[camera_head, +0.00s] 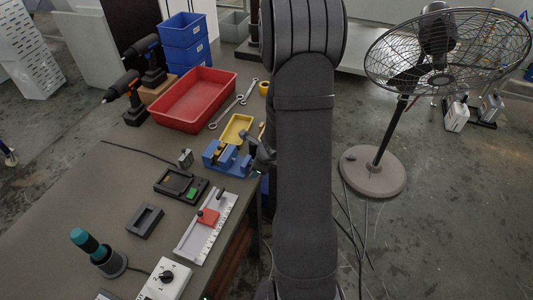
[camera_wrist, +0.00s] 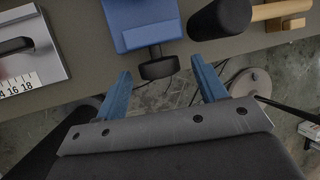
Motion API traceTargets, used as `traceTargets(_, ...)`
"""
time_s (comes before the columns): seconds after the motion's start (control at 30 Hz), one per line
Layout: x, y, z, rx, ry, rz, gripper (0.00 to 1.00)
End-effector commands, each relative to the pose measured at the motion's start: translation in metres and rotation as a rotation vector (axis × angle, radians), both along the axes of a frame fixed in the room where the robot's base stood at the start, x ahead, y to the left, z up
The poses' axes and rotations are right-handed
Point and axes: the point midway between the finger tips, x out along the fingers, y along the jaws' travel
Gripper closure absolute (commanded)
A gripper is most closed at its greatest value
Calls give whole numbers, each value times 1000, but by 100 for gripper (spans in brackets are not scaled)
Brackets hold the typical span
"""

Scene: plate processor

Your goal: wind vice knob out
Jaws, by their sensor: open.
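The blue vice (camera_wrist: 145,22) is at the top middle of the wrist view, at the bench edge. Its black knob (camera_wrist: 159,68) sticks out toward my gripper on a short shaft. My gripper (camera_wrist: 161,66) is open, with one blue finger on each side of the knob and a gap on both sides. I cannot tell whether the fingertips are level with the knob in depth. In the head view the vice (camera_head: 213,156) sits near the bench's right edge. My gripper (camera_head: 259,152) is beside it, mostly hidden by my arm, and the knob is hidden.
A black cylinder (camera_wrist: 220,18) and a wooden handle (camera_wrist: 280,9) lie right of the vice. A scaled plate (camera_wrist: 32,50) is to the left. A yellow tray (camera_head: 236,129) and a red bin (camera_head: 195,99) stand behind the vice. A fan (camera_head: 440,60) stands right, off the bench.

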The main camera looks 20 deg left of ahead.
Motion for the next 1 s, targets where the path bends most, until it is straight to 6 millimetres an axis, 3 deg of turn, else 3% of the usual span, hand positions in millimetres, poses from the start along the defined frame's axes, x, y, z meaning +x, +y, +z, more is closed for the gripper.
traceTargets(0.7, -27, -42, 98, 1, -6, -2, 35)
traceTargets(1.0, -37, -57, 132, 0, -3, -1, 35)
